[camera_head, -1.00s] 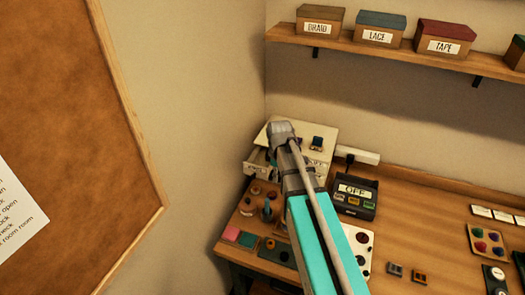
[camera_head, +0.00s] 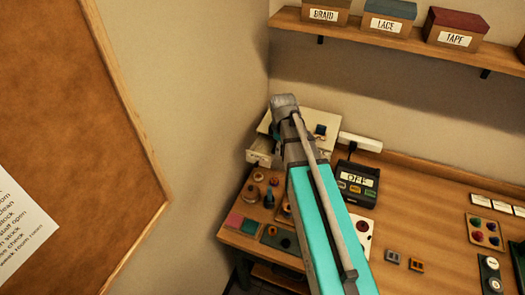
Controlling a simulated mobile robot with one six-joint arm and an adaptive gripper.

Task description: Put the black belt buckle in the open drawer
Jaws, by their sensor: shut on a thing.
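My gripper (camera_head: 278,130) is over the cream drawer unit (camera_head: 297,120) at the back left corner of the table, mostly hidden behind my own wrist and teal arm. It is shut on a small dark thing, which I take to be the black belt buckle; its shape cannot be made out. The open drawer (camera_head: 258,158) sticks out at the unit's front left, partly covered by my arm. I cannot see into it fully. My gripper appears above the drawer unit; its exact height over the drawer cannot be told.
A dark blue piece (camera_head: 320,130) sits on the unit's top. A dark box marked OFF (camera_head: 357,183) stands to the right. Spools and buttons (camera_head: 262,188) lie in front. Two small buckles (camera_head: 404,260) lie on the bare table. A shelf (camera_head: 390,38) with labelled boxes hangs above.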

